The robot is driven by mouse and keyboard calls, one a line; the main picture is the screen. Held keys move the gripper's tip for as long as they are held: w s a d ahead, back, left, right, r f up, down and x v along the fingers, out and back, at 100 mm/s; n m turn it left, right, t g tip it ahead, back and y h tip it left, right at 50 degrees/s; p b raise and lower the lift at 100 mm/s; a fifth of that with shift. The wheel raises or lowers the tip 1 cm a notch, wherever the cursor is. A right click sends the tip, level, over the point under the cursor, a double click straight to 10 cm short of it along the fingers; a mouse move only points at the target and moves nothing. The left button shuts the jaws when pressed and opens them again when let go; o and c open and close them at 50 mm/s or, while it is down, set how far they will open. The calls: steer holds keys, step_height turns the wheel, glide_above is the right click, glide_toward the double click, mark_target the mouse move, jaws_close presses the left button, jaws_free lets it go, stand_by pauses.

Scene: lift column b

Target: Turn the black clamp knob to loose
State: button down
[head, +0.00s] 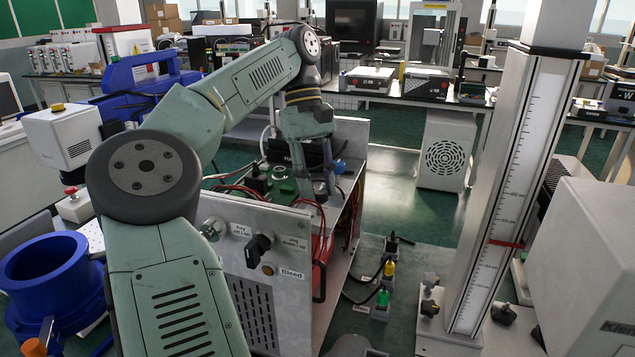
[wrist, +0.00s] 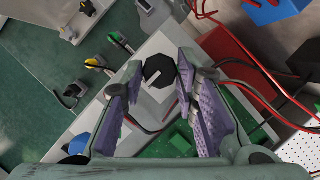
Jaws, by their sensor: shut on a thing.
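The black clamp knob (wrist: 158,73) is eight-sided with a white pointer line, seen from above in the wrist view on a pale grey plate. My gripper (wrist: 161,66) points down with one purple-padded finger on each side of the knob, shut on it. In the head view my gripper (head: 318,190) reaches down over the open top of the grey equipment box (head: 240,285). There I cannot make out the knob, which seems hidden by the fingers. I cannot read a loose or tight marking.
Red wires (head: 300,203) and a green circuit board (head: 284,185) lie close to the gripper. Yellow (head: 389,268) and green (head: 383,298) connectors stand right of the box. A tall scaled column (head: 510,180) stands farther right.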

steer(key=c, duration=1.2)
jaws_free()
steer(key=shift+c, duration=0.2)
